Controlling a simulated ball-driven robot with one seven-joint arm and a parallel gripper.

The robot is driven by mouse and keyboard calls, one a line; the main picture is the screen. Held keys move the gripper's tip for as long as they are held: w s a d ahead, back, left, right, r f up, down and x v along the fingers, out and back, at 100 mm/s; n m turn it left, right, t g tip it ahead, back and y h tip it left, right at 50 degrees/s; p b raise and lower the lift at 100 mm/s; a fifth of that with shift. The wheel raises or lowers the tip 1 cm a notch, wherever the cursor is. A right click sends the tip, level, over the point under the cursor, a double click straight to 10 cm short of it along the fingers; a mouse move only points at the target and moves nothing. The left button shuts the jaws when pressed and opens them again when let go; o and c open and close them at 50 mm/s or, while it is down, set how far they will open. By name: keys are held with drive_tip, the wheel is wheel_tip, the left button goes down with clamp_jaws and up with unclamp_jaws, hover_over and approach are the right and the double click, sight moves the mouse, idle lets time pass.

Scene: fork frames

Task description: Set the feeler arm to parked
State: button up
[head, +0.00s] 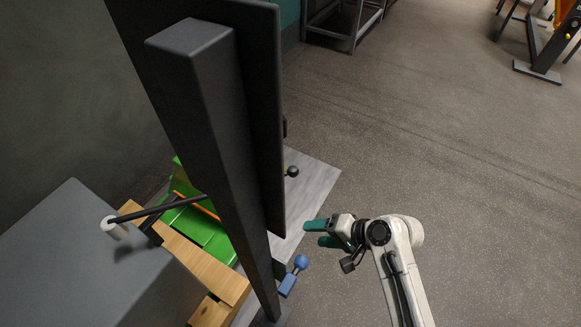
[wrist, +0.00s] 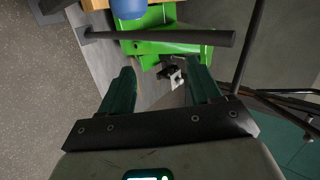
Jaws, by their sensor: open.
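Which part is the feeler arm I cannot tell for sure. A thin black rod (head: 160,209) with a white round end (head: 113,228) reaches left from behind a dark upright post (head: 205,110) in the head view. A blue ball knob (head: 301,261) on a blue block stands at the post's lower right. A black ball knob (head: 292,171) shows farther back. My gripper (head: 314,232) has teal fingers, open and empty, right of the post and apart from the knobs. In the wrist view the open fingers (wrist: 162,84) face a dark bar (wrist: 165,37) and a blue rounded part (wrist: 128,8).
A green part (head: 213,238) and wooden blocks (head: 192,258) lie behind the post. A grey box (head: 75,265) fills the lower left. A dark upright panel (head: 262,110) adjoins the post. A grey rack (head: 345,25) stands far back.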

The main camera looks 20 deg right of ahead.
drive_tip(key=w+d+r+m+t+y, duration=0.1)
drive_tip(key=w+d+r+m+t, duration=0.15)
drive_tip(key=w+m, duration=0.2)
drive_tip(key=w+d+r+m+t, duration=0.2)
drive_tip(key=w+r+m+t, duration=0.15)
drive_tip(key=w, duration=0.25)
drive_tip(key=x, duration=1)
drive_tip(key=shift+w+p, duration=0.3)
drive_tip(key=shift+p, duration=0.05)
drive_tip(key=shift+c, duration=0.4)
drive_tip(key=shift+f, duration=0.1)
clamp_jaws()
